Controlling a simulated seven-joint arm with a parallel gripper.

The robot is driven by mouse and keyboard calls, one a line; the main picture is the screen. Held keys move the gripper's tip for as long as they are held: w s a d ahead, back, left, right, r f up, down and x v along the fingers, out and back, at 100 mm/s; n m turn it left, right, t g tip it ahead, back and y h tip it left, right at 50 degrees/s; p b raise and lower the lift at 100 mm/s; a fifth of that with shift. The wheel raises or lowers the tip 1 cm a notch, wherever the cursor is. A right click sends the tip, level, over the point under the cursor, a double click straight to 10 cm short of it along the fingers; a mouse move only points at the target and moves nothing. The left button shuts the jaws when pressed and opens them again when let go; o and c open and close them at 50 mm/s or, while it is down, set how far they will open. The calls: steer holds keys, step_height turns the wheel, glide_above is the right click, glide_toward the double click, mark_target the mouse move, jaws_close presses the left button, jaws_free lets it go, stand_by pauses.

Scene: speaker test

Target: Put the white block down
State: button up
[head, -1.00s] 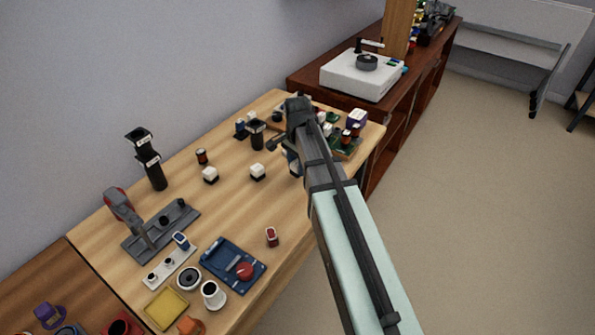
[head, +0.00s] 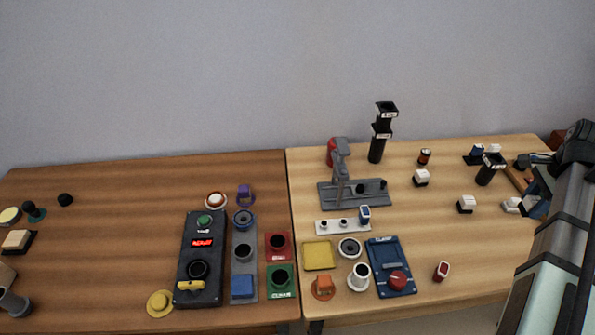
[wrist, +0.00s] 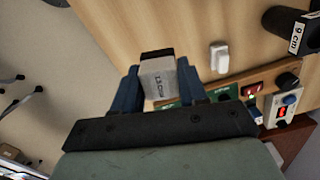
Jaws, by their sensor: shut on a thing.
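My gripper (wrist: 158,80) is shut on a white block (wrist: 157,77) with printed lettering and a dark end, held between the two blue fingers in the wrist view. In the head view, my gripper (head: 537,200) is at the right edge over the light wooden table (head: 440,235). A small white thing (head: 512,205) shows just left of the fingers there; I cannot tell whether it is the held block. Two similar white blocks with dark bases, one nearer (head: 466,204) and one farther back (head: 421,177), stand on the table to the left. The gap under the held block is unclear.
A black tube (head: 490,168) stands behind my gripper; it also shows in the wrist view (wrist: 290,30). A white piece (wrist: 219,57) lies on the wood beside the fingers. A wooden board with small parts (wrist: 225,92) is close by. Bare table lies left of the gripper.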

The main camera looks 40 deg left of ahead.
step_height(320, 180, up, 15)
steer(key=w+a+n, duration=0.3)
steer(key=a+n, duration=0.3)
steer(key=a, duration=2)
steer(key=s+a+n, duration=0.3)
steer(key=a, duration=0.9)
steer(key=s+a+n, duration=0.3)
steer(key=s+a, duration=0.1)
steer(key=a, duration=0.8)
steer(key=n, duration=0.9)
glide_above(208, 172)
step_height(208, 172, down, 17)
steer(key=shift+a+f, duration=0.1)
steer(key=shift+f, duration=5.55)
steer(key=shift+f, duration=0.15)
steer(key=o, duration=1.1)
steer(key=shift+c, duration=0.2)
